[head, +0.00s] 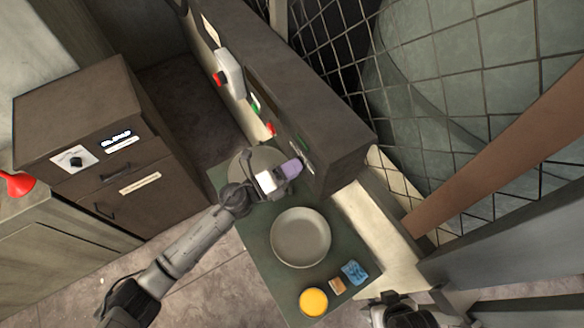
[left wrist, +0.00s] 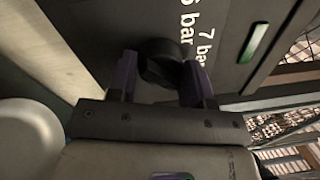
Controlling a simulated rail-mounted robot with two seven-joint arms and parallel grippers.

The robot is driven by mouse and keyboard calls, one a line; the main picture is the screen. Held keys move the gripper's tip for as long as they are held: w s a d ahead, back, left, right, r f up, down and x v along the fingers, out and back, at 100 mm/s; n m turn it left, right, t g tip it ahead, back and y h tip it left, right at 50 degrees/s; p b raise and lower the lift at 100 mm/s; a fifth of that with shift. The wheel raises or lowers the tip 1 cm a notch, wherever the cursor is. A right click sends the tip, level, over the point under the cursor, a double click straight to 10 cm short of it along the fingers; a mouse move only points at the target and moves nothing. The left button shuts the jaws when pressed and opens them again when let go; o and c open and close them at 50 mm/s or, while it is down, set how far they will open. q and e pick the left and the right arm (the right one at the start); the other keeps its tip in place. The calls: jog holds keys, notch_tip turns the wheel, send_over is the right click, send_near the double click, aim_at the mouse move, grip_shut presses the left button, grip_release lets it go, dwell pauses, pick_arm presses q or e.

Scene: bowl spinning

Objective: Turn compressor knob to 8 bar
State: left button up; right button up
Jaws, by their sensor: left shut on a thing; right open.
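The black compressor knob (left wrist: 160,60) sits on a dark panel between the two purple fingers of my left gripper (left wrist: 162,84) in the left wrist view. White labels reading "7 bar" and "6 bar" (left wrist: 192,32) show beside the knob, and no "8 bar" mark is visible. In the head view my left gripper (head: 292,168) is at the front face of the long dark housing (head: 335,135), and its fingers hide the knob there. My right gripper (head: 400,304) is at the bottom edge, apart from the panel, open and partly cut off.
A green table (head: 262,262) below holds a grey bowl (head: 300,237), another dish (head: 240,163), a yellow round item (head: 313,301) and a blue item (head: 354,272). A green light (left wrist: 254,42) is on the panel. A brown cabinet (head: 80,115) stands left; wire mesh is at right.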

pick_arm(q)
jog(key=shift+f, duration=0.15)
jog(key=o, duration=0.9)
jog(key=shift+a, duration=0.1)
jog(key=b+v, duration=0.2)
jog(key=v, duration=1.1)
jog(key=shift+s+a, duration=0.25)
